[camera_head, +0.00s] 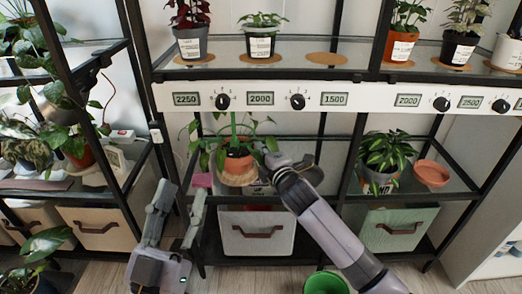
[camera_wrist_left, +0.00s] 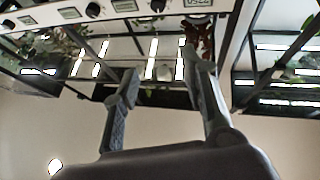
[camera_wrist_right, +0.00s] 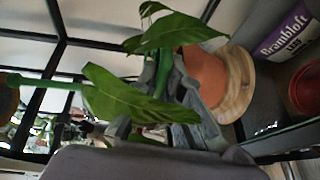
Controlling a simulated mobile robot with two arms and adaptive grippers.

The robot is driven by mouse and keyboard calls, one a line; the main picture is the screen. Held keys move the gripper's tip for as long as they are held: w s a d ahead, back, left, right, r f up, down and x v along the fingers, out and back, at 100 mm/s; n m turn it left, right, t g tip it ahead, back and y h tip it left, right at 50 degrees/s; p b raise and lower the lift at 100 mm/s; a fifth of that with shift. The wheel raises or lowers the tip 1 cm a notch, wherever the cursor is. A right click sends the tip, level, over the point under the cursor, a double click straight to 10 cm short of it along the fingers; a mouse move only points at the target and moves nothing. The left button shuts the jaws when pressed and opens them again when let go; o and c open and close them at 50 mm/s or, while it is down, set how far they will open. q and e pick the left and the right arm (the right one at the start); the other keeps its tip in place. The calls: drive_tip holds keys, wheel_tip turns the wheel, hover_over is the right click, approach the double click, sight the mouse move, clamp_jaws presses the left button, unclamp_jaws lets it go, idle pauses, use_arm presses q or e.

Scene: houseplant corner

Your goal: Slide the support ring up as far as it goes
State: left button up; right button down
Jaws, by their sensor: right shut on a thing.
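The plant in a terracotta pot (camera_head: 238,166) stands on the middle shelf, with a green stake (camera_head: 234,124) rising from it. In the right wrist view the pot (camera_wrist_right: 206,76) is at the right and the green stake (camera_wrist_right: 42,82) runs in from the left. My right gripper (camera_head: 270,162) is beside the plant, low among its leaves. It is shut on a green piece (camera_wrist_right: 163,76), apparently the support ring; leaves and fingers hide most of it. My left gripper (camera_head: 180,192) is open and empty in front of the shelf; its spread fingers show in the left wrist view (camera_wrist_left: 160,70).
A white control panel (camera_head: 380,97) with dials and readouts runs above the plant. A leafy plant in a grey pot (camera_head: 380,178) and an empty terracotta bowl (camera_head: 431,174) stand to the right. Fabric bins (camera_head: 257,220) sit below. A green bucket (camera_head: 325,283) is on the floor.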

wheel_tip(320, 180, up, 2)
drive_tip(key=shift+r+p, duration=0.1)
drive_tip(key=shift+p, duration=0.9)
use_arm(q)
wheel_tip(320, 180, down, 15)
drive_tip(key=a+g+y+p, duration=0.2)
drive_tip(key=g+y, duration=0.1)
drive_tip(key=g, duration=0.7)
use_arm(e)
drive_tip(key=shift+r, duration=0.65)
drive_tip(key=shift+r+p, duration=0.8)
wheel_tip(320, 180, up, 4)
drive_tip(key=p, duration=0.4)
drive_tip(key=shift+f, duration=0.1)
use_arm(q)
drive_tip(key=s+a+f+n+g+y, duration=0.1)
drive_tip(key=s+a+f+g+y, duration=0.2)
drive_tip(key=s+f+g, duration=0.6)
drive_tip(key=s+a+f, duration=0.2)
drive_tip(key=s, duration=0.3)
drive_tip(key=shift+a+f+g, duration=0.2)
drive_tip(key=shift+f+g, duration=0.05)
drive_tip(key=shift+g, duration=0.15)
drive_tip(key=shift+w, duration=0.1)
use_arm(e)
drive_tip(key=c, duration=1.7)
unclamp_jaws()
